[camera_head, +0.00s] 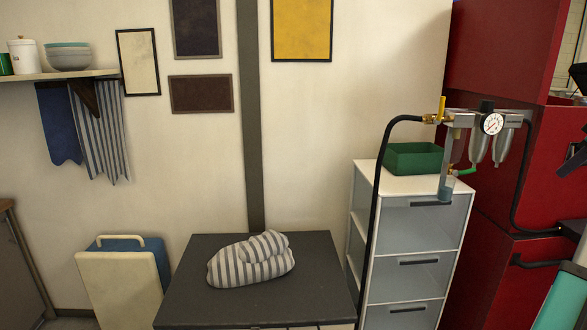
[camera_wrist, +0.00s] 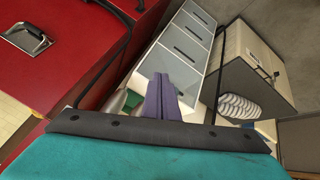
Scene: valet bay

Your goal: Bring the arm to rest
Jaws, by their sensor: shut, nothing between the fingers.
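My gripper (camera_wrist: 161,82) shows in the wrist view as two purple fingers side by side, shut with nothing between them. They stand out beyond a dark bar and a teal surface that fill the bottom of that view. In the wrist view the fingers overlap the white drawer unit (camera_wrist: 190,45); I cannot tell the distance between them. In the head view only parts of my arm show at the right edge, and the fingers are not visible there.
A dark table (camera_head: 190,300) bears a striped cloth bundle (camera_head: 250,262). The drawer unit (camera_head: 410,232) carries a green bin (camera_head: 412,158). An air regulator (camera_head: 491,124) with a black hose (camera_head: 374,190) stands before the red cabinet (camera_head: 490,60), close to my arm's side.

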